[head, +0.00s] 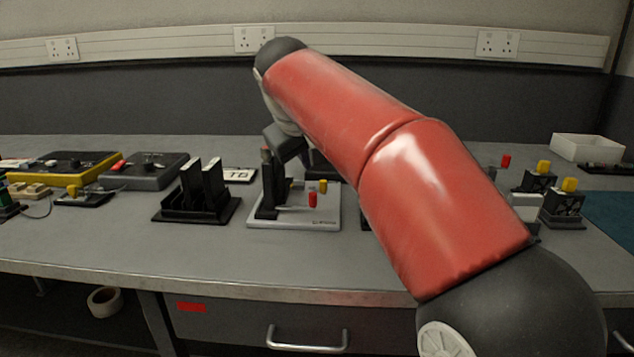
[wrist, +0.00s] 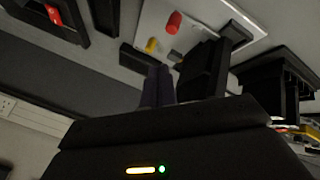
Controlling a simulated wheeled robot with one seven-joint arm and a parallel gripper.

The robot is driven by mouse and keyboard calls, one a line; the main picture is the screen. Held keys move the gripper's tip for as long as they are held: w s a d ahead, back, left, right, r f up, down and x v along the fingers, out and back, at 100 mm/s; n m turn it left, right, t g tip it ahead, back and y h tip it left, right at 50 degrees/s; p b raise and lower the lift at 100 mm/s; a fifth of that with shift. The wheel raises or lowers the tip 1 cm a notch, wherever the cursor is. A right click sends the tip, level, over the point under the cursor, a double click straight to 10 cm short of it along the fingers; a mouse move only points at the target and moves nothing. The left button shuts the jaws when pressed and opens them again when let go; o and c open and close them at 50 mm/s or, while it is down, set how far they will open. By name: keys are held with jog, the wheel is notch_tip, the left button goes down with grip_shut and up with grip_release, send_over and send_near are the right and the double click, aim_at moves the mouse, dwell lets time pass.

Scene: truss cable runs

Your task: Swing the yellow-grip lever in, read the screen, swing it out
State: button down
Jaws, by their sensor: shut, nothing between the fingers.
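The yellow-grip lever (head: 323,186) stands on a white base plate (head: 290,222), just behind a red-grip lever (head: 313,200). In the wrist view the yellow grip (wrist: 151,46) is small and the red grip (wrist: 173,22) is larger and nearer the picture's top. A black upright block (head: 268,190) stands on the plate's left part; it also shows in the wrist view (wrist: 204,70). My gripper (wrist: 158,72) is shut and empty, beside the black block and apart from the yellow grip. In the head view my arm hides part of the plate's surroundings. No readable screen face shows.
A black holder with two upright slabs (head: 200,187) stands left of the plate. A dark grey box (head: 145,171) and a yellow-edged unit (head: 62,167) lie farther left. Yellow-topped black fixtures (head: 563,205) and a white tray (head: 587,147) are at right. The front bench strip is clear.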

dwell(0.3)
jog(key=x, duration=1)
jog(key=shift+b, duration=0.35)
jog(key=shift+s+d, duration=0.1)
jog(key=shift+d, duration=0.15)
